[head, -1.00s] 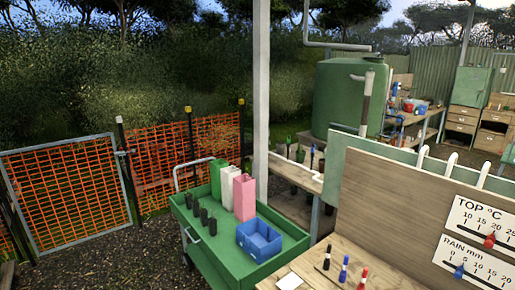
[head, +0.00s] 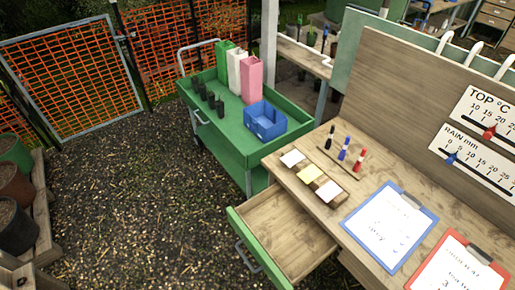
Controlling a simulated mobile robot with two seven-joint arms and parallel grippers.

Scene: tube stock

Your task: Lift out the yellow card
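The holder (head: 319,183) is low and mostly covered by the cards. Neither of my grippers shows in the head view.
Black, blue and red markers (head: 344,149) stand behind the cards. A blue clipboard (head: 346,219) and a red clipboard (head: 413,283) lie to the right. An open, empty-looking drawer (head: 290,238) juts out below the desk. A green cart (head: 238,138) with a blue bin (head: 264,135) stands beyond.

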